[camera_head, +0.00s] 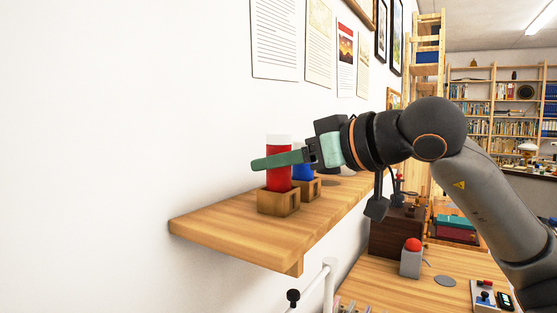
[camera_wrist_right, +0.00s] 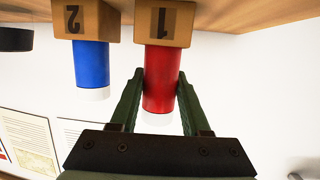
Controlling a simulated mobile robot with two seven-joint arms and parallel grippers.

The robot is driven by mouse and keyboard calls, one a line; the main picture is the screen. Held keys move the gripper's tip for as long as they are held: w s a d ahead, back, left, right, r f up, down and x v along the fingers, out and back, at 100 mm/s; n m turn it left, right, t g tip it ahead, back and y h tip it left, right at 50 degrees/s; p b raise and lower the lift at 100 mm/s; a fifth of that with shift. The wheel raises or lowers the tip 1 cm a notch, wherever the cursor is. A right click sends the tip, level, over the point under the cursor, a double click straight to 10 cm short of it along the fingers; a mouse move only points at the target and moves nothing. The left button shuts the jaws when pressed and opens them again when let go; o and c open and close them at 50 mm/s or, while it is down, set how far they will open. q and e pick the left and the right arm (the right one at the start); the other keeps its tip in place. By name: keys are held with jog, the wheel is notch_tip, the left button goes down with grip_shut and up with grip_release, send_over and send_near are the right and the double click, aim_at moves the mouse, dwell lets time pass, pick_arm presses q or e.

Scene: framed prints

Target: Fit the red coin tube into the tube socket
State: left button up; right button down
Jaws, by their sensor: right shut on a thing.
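The red coin tube (camera_head: 279,180) has a white top and stands upright at the wooden tube socket (camera_head: 279,203) on the wall shelf. In the right wrist view, which is upside down, the red tube (camera_wrist_right: 162,90) meets the socket block marked 1 (camera_wrist_right: 165,22). Its lower end is hidden by the block, so its depth cannot be told. My right gripper (camera_head: 272,161) is shut on the red tube, with green fingers on either side of it (camera_wrist_right: 160,76). My left gripper is not in view.
A blue tube (camera_wrist_right: 91,64) stands in a block marked 2 (camera_wrist_right: 86,20) close beside the red one. The wooden shelf (camera_head: 225,226) is bare toward its near left end. Posters (camera_head: 274,42) hang above. A bench with a red-button box (camera_head: 411,260) lies lower right.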

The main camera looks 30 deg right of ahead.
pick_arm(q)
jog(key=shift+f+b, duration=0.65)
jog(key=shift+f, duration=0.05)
pick_arm(e)
jog(key=shift+f, duration=0.85)
jog(key=shift+c, duration=1.4)
grip_release()
jog(key=shift+s+d+r, duration=0.2)
jog(key=shift+s+d, duration=0.1)
jog(key=shift+s, duration=0.3)
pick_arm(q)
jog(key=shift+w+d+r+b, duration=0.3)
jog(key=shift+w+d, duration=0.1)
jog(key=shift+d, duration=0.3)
pick_arm(e)
jog(key=v, duration=1.1)
jog(key=shift+s, duration=0.1)
